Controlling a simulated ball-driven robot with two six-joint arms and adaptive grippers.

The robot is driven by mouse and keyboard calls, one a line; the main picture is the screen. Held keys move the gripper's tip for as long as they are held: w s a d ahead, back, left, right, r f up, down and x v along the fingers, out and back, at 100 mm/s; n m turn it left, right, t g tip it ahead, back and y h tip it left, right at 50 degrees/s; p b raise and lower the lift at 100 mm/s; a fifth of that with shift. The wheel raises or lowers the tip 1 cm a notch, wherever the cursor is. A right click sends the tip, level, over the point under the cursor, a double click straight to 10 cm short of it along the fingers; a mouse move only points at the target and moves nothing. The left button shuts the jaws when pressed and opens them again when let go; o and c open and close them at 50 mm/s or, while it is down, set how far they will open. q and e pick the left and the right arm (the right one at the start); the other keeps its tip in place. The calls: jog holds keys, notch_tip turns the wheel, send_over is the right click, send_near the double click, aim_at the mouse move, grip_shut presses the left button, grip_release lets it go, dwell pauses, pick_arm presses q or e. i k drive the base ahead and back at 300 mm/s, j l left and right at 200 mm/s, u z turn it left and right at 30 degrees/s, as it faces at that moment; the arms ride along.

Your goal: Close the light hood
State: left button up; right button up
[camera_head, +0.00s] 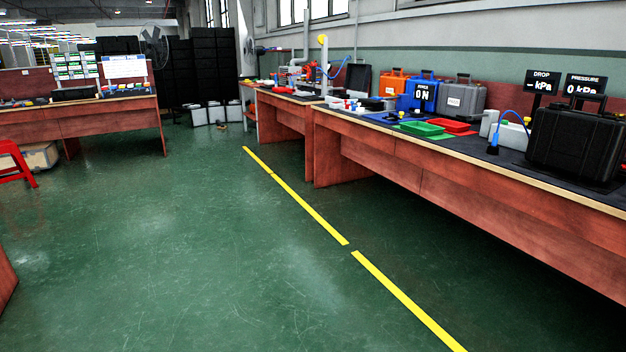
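I cannot make out for certain which thing is the light hood. Neither of my grippers is in view.
A red stool (15,160) stands at left. The green floor with yellow lines is clear.

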aim_at(357, 76)
jog(key=i, duration=2.85)
